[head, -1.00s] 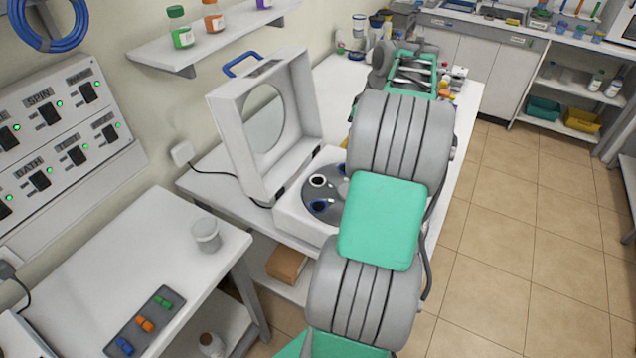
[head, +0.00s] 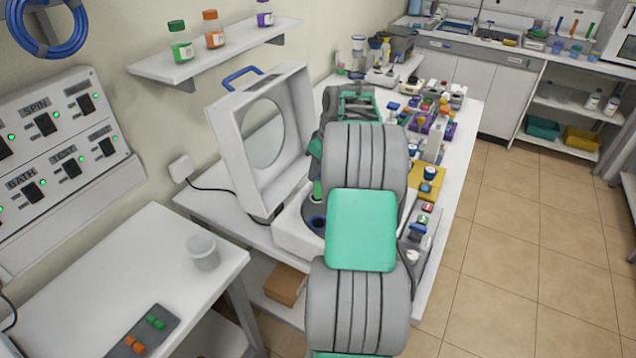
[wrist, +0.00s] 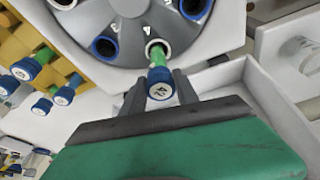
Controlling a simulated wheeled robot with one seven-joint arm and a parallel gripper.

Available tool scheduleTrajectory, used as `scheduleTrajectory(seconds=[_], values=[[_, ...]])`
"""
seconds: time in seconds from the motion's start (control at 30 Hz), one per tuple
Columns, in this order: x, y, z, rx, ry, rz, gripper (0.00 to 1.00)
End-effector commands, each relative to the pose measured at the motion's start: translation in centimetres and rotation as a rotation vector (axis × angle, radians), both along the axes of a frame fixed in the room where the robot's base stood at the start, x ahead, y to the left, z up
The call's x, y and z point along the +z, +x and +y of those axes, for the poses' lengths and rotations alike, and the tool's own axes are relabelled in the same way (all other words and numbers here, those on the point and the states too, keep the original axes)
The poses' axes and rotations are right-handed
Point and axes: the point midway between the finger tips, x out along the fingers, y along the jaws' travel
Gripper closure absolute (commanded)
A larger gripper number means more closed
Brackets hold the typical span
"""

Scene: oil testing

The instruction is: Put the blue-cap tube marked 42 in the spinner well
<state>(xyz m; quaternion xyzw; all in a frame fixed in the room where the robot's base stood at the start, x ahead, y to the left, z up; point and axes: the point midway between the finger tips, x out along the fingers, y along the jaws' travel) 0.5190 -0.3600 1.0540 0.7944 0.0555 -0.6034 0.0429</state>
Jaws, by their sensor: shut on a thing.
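The blue-cap tube marked 42 (wrist: 160,88) is between the fingers of my gripper (wrist: 160,92) in the wrist view, and the gripper is shut on it. Its green body points toward a white-rimmed well (wrist: 153,44) in the grey rotor (wrist: 128,30) of the spinner. I cannot tell whether its tip is inside the well. Blue-rimmed wells (wrist: 103,47) lie on both sides of it. In the head view the white spinner (head: 292,238) stands with its lid (head: 232,135) open. My arm hides most of the gripper and rotor there.
A yellow rack (wrist: 72,104) with several blue-cap tubes (wrist: 25,69) is at the left of the wrist view. The bench right of the arm holds small devices and racks (head: 427,190).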

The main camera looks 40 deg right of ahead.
Motion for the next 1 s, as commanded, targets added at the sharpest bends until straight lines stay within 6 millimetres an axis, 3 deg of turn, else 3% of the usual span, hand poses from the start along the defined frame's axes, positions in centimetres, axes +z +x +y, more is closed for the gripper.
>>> scheduleTrajectory(seconds=[0.07,0.13,0.37,0.4,0.63,0.87,1.0], values=[[-2.6,0.4,0.3,0.001,0.002,0.002,1.00],[-3.7,0.3,0.3,-0.001,0.001,0.002,1.00],[-3.5,0.4,0.2,0.000,0.000,0.001,1.00],[-3.6,0.3,0.2,0.000,0.000,0.001,0.61],[-3.6,0.3,0.2,0.000,0.001,0.002,0.42],[-3.5,0.3,0.2,0.000,0.001,0.002,0.42],[-2.4,0.0,0.1,0.001,-0.001,-0.001,0.42]])
